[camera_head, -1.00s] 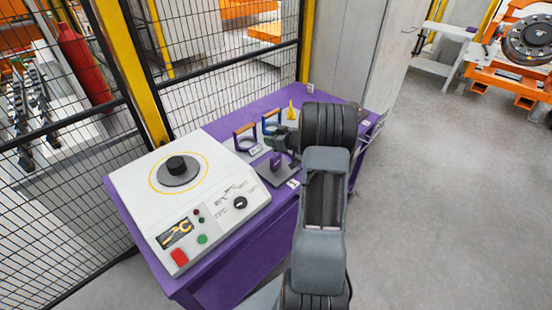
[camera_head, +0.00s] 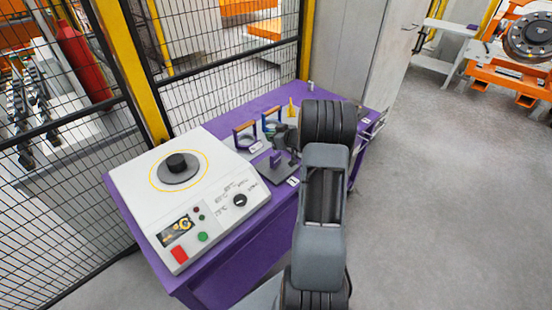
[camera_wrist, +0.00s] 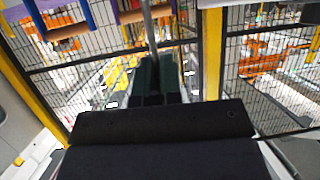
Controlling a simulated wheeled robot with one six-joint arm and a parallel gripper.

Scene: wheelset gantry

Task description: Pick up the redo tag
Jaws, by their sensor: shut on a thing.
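My gripper (camera_head: 281,138) is low over the far part of the purple table, mostly hidden by my own wrist in the head view. In the wrist view its dark green fingers (camera_wrist: 157,78) are close together, shut on a thin grey piece (camera_wrist: 151,28). No marking shows on this piece, so I cannot tell from its look whether it is the redo tag. A small purple piece (camera_head: 276,158) stands on a dark plate (camera_head: 279,173) just below the gripper in the head view.
The purple table (camera_head: 240,285) carries a white heater box (camera_head: 215,207) with a black knob on top. Wood-handled frames (camera_head: 244,131) and a yellow piece (camera_head: 291,110) stand at the back. A mesh fence (camera_head: 60,215) runs behind. Grey floor (camera_head: 440,220) at right is clear.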

